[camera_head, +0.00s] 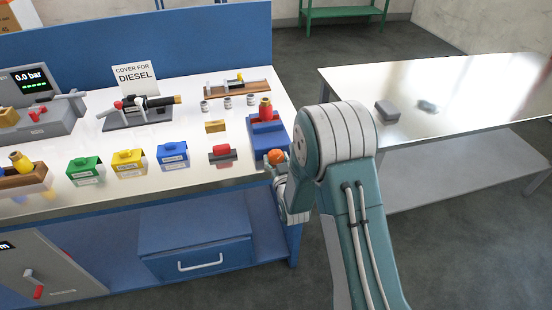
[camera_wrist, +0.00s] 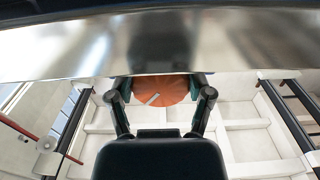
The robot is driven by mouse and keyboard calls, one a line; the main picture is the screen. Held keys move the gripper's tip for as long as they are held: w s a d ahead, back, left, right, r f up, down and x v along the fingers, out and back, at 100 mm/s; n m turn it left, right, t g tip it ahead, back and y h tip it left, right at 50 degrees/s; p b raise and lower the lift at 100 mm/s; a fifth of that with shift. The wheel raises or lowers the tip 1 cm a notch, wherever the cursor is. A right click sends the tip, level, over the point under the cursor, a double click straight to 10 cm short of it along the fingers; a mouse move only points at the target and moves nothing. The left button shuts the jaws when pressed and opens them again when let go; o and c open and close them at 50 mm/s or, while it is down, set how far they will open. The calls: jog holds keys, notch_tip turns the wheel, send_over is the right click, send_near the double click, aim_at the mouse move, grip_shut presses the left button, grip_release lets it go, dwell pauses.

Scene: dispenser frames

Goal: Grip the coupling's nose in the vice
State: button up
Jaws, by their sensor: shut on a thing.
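The blue vice (camera_head: 268,148) stands at the right front end of the white bench. A red coupling (camera_head: 265,115) with a lighter top stands upright at the vice's top; the picture is too small to tell whether the jaws touch its nose. An orange round knob (camera_head: 277,156) is at the vice's front, near the bench edge. It also shows in the wrist view as an orange disc (camera_wrist: 160,89) with a pale slanted mark. My gripper (camera_head: 279,168) is shut on this knob, with a finger on either side (camera_wrist: 160,92). The bench edge hides the knob's upper part in the wrist view.
Left of the vice are a red part on a dark block (camera_head: 222,154), a yellow block (camera_head: 215,126) and blue (camera_head: 173,155), yellow (camera_head: 130,162) and green (camera_head: 85,170) boxes. A second table (camera_head: 450,95) stands right of my arm, with a floor gap between.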

jog(key=shift+r+m, duration=0.1)
jog(key=shift+m, duration=1.5)
jog(key=shift+w, duration=0.1)
jog(key=o, duration=1.1)
jog(key=shift+a, duration=0.1)
jog(key=shift+o, duration=0.2)
jog(key=s+d, duration=0.2)
jog(key=s, duration=0.9)
jog(key=shift+s, duration=0.4)
